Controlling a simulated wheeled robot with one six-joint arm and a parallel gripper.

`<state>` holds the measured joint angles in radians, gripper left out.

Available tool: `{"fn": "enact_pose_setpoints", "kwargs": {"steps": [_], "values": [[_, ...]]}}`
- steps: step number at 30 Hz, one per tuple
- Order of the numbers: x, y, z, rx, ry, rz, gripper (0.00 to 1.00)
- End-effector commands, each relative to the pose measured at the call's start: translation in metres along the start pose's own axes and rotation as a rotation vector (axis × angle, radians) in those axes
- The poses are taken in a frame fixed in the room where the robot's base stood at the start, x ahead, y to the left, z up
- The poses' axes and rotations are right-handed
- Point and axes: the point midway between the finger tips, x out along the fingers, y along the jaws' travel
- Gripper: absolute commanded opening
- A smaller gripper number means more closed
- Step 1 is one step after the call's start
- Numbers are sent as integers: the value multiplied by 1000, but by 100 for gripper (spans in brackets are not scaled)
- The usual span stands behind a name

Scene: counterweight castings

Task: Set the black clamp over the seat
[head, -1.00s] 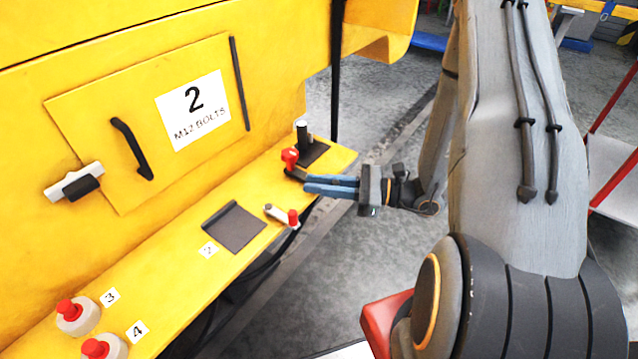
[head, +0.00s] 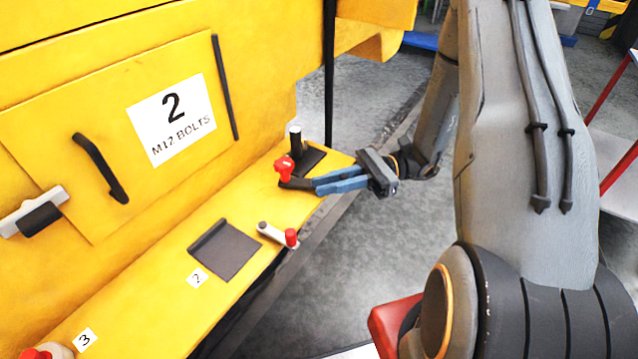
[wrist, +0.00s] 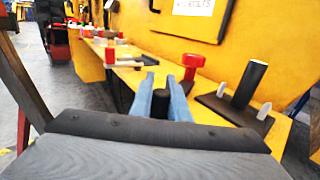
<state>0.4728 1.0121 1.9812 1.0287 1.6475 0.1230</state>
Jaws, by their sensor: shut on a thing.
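My gripper (head: 316,185) is shut on the black clamp (head: 294,183), a dark piece between and just past the blue fingertips. In the wrist view, a black stub of it (wrist: 160,103) shows between the fingers. A red knob (head: 284,168) stands at its far end; whether the two are joined is unclear. A dark plate with an upright black post (head: 296,140), which looks like the seat, is on the yellow ledge just behind the knob. In the wrist view, the plate (wrist: 208,101) is right of the fingers, with two pale prongs beside the post. The clamp is beside the post, not around it.
A dark pad (head: 228,255) and a pale lever with a red end (head: 272,232) lie nearer on the yellow ledge (head: 150,300). The yellow panel with a black handle (head: 100,168) rises behind. Open floor lies right of the ledge.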

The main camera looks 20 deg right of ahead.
Motion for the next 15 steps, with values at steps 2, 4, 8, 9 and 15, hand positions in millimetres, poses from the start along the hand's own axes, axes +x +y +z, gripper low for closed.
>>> {"fn": "enact_pose_setpoints", "kwargs": {"steps": [2, 4, 8, 9, 15], "values": [[-5, -2, -2, -4, 2, 44, 0], [-7, -4, -2, -4, 1, 84, 0], [-10, -9, -2, -4, 1, 145, 0], [-10, -10, -2, -3, 1, 160, 0], [-10, -13, -1, -3, 0, 204, 0]]}}
